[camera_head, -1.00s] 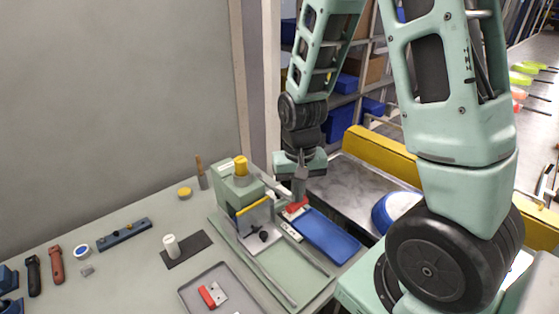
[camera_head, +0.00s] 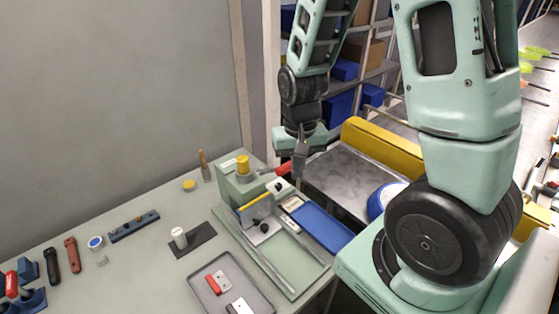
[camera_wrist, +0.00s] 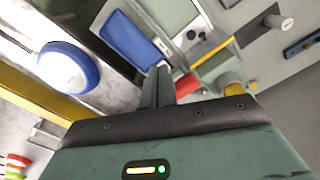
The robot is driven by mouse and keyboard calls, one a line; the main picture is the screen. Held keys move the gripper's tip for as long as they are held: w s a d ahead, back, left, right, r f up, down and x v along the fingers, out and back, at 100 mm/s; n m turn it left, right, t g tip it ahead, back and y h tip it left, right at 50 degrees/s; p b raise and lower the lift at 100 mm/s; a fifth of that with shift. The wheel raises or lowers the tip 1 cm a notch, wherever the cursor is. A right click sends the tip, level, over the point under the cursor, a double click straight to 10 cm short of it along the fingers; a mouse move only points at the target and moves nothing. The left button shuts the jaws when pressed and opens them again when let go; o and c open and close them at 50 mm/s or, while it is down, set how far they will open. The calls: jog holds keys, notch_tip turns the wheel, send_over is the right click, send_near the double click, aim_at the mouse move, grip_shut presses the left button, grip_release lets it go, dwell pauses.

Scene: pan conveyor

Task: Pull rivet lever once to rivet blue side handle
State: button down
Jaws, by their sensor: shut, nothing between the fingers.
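The green rivet machine (camera_head: 228,190) stands on the bench, with a yellow knob on top. Its lever has a red grip (camera_head: 283,169), now raised at the machine's right side. My gripper (camera_head: 299,172) is shut and empty, just right of the red grip; I cannot tell whether they touch. In the wrist view my fingers (camera_wrist: 157,88) are together, left of the red grip (camera_wrist: 187,86). I cannot make out a separate blue side handle.
A grey tray (camera_head: 262,306) with red-and-grey parts lies in front of the machine. A dark block with a white cylinder (camera_head: 180,238) and several hand tools are on the left. A metal conveyor with a yellow side rail (camera_head: 385,148) and a round blue pan (camera_head: 377,203) is at right.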

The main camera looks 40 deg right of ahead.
notch_tip(320, 180, up, 10)
jog(key=s+p, duration=0.1)
jog(key=p, duration=0.8)
dwell(0.3)
jog(key=s+a+f+n+b, duration=0.1)
jog(key=a+f+n+b, duration=0.1)
jog(key=a+n+b, duration=0.3)
jog(key=s+a+f+n+b, duration=0.1)
jog(key=s+a+f+b, duration=0.2)
jog(key=a, duration=0.5)
jog(key=s+a+f+n+b, duration=0.2)
jog(key=s+a+n+b, duration=0.5)
jog(key=s+a+b, duration=0.1)
jog(key=shift+s+a+f+y, duration=0.3)
jog(key=shift+s+a, duration=0.2)
jog(key=shift+a, duration=0.35)
jog(key=shift+r, duration=0.1)
